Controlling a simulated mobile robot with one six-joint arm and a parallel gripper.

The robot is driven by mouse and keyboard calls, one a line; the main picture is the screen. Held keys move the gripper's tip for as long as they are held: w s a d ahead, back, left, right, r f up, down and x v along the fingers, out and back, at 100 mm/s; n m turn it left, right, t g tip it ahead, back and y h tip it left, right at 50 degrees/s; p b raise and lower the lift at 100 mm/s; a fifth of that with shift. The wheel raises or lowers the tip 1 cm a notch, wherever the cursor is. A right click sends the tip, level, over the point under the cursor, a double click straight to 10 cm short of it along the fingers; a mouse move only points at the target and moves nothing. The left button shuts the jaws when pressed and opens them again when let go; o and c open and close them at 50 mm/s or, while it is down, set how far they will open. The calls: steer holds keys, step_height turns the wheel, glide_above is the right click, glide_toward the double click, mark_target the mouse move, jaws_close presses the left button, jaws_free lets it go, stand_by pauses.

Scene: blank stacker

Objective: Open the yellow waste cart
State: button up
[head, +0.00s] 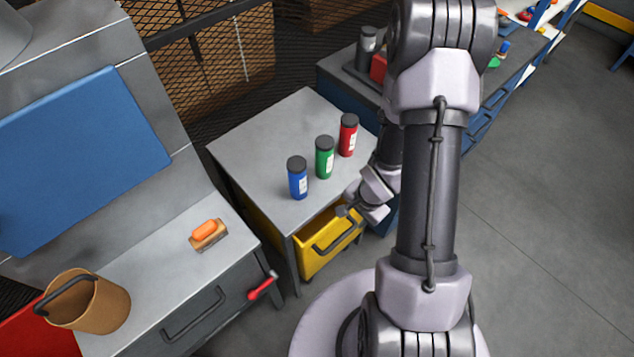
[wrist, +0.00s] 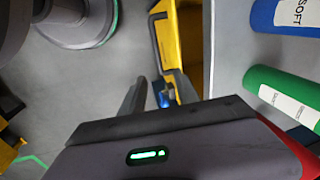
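The yellow waste cart (head: 327,254) stands under the grey table, its front showing with a dark bar handle (head: 336,242). In the wrist view the cart's yellow front (wrist: 168,40) and handle (wrist: 155,42) lie just beyond my fingers. My gripper (head: 343,211) is at the upper right of the cart front, close to the handle's right end. In the wrist view my gripper's two fingers (wrist: 160,92) stand apart, with a small blue patch and yellow between them. I cannot tell whether they touch the cart. My arm hides the cart's right side.
Blue (head: 298,178), green (head: 325,157) and red (head: 348,135) bottles stand on the grey table (head: 258,132) above the cart. A workbench at left holds an orange-topped brush (head: 208,235) and a brown bucket (head: 90,303). A red-handled lever (head: 262,286) sticks out from its front. Floor at right is clear.

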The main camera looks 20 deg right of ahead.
steer(key=b, duration=0.2)
glide_toward(341, 239)
steer(key=f+b, duration=0.2)
steer(key=w+f+b, duration=0.1)
steer(key=f+b, duration=0.1)
steer(key=f, duration=0.1)
steer(key=f+b, duration=0.3)
steer(key=shift+w+a+f, duration=0.1)
steer(key=shift+w, duration=0.3)
jaws_close()
stand_by(0.6)
